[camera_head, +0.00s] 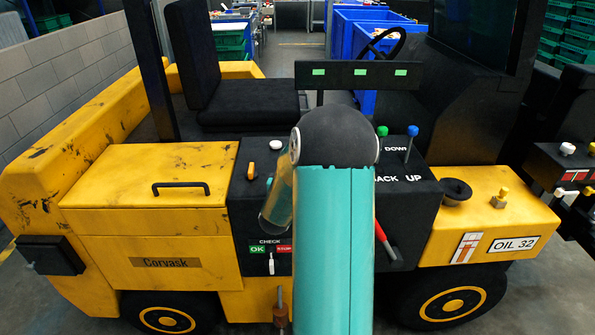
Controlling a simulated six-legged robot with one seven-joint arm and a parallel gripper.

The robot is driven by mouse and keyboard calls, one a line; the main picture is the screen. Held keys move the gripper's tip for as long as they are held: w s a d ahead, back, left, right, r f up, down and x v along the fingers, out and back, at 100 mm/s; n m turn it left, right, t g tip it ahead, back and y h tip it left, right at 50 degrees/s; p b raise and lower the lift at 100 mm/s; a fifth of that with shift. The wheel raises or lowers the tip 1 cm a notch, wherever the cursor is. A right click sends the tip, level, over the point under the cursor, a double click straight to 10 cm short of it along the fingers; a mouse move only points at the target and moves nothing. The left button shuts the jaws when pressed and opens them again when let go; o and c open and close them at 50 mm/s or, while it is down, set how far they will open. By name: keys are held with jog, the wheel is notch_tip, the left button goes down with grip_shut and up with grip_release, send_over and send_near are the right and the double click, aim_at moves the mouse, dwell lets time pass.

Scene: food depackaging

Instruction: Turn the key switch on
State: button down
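A yellow forklift-like vehicle (150,195) stands side-on, with a black control panel in its middle. An orange upright handle (251,171) on the panel's left part may be the key switch; I cannot tell its setting. Below, under the word CHECK, is a small white lever (271,264) between a green OK label (257,250) and a red label. My teal arm rises in front of the panel and hides its middle. A forearm part slants down behind it on the left. My gripper's fingers cannot be made out.
A white button (276,145), a green knob (382,131), a blue-topped lever (411,137) and a red lever (384,239) surround my arm. A black bar (358,75) with green marks and a steering wheel (384,45) stand behind. Another machine (565,165) is at right.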

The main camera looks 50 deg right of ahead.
jog(key=shift+w, duration=0.15)
dwell(0.3)
jog(key=c, duration=1.5)
grip_release()
jog(key=shift+a, duration=0.15)
jog(key=v, duration=1.3)
jog(key=shift+a, duration=0.35)
